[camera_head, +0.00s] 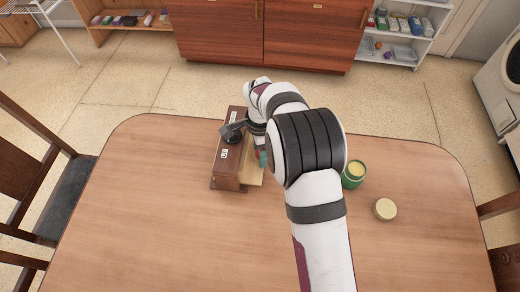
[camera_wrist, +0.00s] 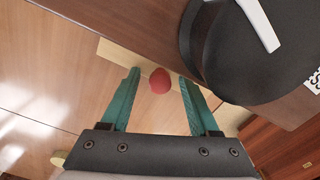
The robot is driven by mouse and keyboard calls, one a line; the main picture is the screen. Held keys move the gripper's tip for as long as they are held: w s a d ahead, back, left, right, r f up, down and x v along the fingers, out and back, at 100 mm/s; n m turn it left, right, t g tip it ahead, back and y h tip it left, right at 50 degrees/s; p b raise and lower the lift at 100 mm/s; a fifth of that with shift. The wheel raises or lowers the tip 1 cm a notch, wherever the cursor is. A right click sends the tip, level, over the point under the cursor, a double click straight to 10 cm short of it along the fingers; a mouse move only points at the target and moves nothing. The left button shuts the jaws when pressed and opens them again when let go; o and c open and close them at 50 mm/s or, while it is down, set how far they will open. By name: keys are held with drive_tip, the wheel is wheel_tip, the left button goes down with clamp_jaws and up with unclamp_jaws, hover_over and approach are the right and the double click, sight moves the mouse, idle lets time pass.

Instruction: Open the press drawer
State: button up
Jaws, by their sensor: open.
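The small dark brown wooden dresser (camera_head: 228,167) stands on the table, with white labels on it. A pale wooden strip (camera_head: 252,172) shows along its right side, and also in the wrist view (camera_wrist: 118,53). A round red knob (camera_wrist: 160,81) shows in the wrist view in front of this strip. My gripper (camera_wrist: 160,78) is open, with one teal finger on each side of the knob and gaps between. In the head view my gripper (camera_head: 263,158) is beside the dresser's right side, partly hidden by my arm. I cannot tell how far any drawer is out.
A dark round tool (camera_head: 232,132) with a handle is on the dresser top, close to my gripper in the wrist view (camera_wrist: 250,60). A green jar (camera_head: 354,175) with yellow content and a pale round lid (camera_head: 385,209) are to the right. The table's front left is clear.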

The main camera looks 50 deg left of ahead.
clamp_jaws()
idle(1.4)
